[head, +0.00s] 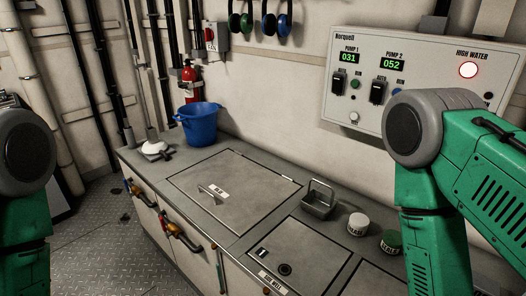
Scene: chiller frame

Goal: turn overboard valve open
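On the front of the grey cabinet is a pipe fitting with red and yellow valve handles (173,230). A dark curved pipe (187,244) runs beside them. No label on these handles can be read, so I cannot tell which one is the overboard valve or how it is set. Only green links of my two arms show, at the left and right edges. Neither gripper is in view.
The cabinet top (150,170) carries a blue bucket (199,125), a closed hatch (225,190), a metal caddy (318,199) and two small jars, one white (357,224). A pump panel (350,50) with a lit high-water lamp (468,70) hangs above. Floor (100,250) at left is clear.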

